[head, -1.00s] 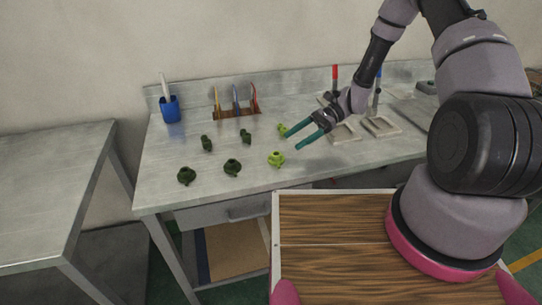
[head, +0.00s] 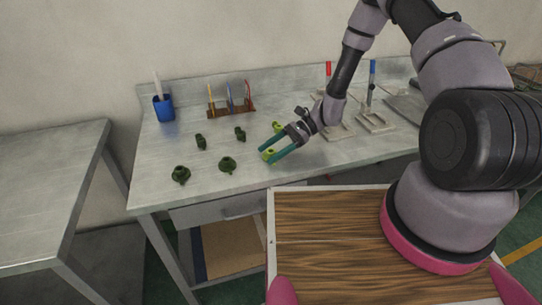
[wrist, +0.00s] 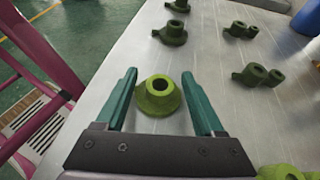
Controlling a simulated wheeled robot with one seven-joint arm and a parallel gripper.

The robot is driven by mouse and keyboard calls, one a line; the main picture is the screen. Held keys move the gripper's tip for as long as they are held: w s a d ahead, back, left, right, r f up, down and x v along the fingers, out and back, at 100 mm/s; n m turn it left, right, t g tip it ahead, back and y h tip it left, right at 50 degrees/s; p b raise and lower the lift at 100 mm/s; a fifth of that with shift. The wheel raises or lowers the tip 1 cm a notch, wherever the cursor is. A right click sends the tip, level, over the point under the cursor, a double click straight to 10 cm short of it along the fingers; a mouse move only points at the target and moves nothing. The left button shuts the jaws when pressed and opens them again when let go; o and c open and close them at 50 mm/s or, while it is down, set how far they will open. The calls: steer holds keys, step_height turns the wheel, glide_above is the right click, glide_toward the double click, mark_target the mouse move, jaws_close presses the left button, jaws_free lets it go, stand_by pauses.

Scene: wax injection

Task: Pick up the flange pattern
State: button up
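A bright green flange pattern (wrist: 158,96), a round base with a hollow collar, stands upright on the metal bench. In the wrist view it sits between the two teal fingers of my gripper (wrist: 159,76), with a visible gap on each side. In the head view the fingers (head: 266,154) partly hide the flange pattern (head: 270,153). My gripper is open and low over the bench. Two darker green flange patterns stand to the left in the head view, one nearer (head: 228,164) and one farther left (head: 181,174).
Dark two-tube patterns (head: 200,142) (head: 240,133) stand behind the flanges. Another bright green pattern (head: 277,127) is close behind my gripper. A blue cup (head: 164,108) and a tool rack (head: 232,110) stand at the back. Pale fixtures (head: 374,122) lie on the right.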

jaws_close()
